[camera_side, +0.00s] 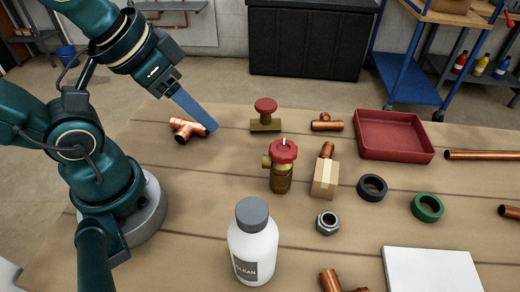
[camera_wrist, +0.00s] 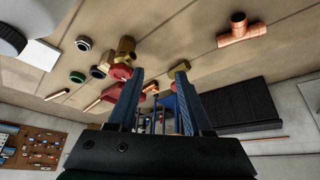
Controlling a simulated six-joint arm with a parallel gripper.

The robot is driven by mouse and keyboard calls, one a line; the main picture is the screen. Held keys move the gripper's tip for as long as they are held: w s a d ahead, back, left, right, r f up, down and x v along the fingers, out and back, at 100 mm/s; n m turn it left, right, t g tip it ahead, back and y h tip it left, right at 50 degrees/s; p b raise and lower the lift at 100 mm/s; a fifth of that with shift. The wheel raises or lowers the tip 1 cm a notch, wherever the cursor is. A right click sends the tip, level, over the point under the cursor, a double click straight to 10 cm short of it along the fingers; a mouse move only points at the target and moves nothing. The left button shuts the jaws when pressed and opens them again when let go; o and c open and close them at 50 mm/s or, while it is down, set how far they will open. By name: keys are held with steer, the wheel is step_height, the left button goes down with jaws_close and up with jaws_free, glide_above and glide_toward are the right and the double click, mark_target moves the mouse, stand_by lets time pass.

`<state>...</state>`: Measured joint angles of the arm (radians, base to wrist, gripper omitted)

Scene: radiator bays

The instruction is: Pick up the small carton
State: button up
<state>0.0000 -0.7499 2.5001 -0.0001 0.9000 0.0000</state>
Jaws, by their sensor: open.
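The small carton (camera_side: 325,181) is a tan box standing upright on the bench right of centre in the side view. A copper fitting shows just behind its top. My gripper (camera_side: 210,126) is well to the left of the carton and farther back, its blue fingers slanting down to the right above the bench. In the wrist view my gripper (camera_wrist: 160,71) has its two fingers apart with nothing held between them.
A red-handled brass valve (camera_side: 282,168) stands just left of the carton, between it and my gripper. A black ring (camera_side: 372,187) and a nut (camera_side: 327,223) lie close by. A white bottle (camera_side: 253,245) stands in front. A copper tee (camera_side: 185,130) lies by my fingers.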

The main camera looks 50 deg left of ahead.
steer(key=o, duration=0.7)
steer(key=shift+o, duration=0.2)
steer(key=shift+r, duration=0.1)
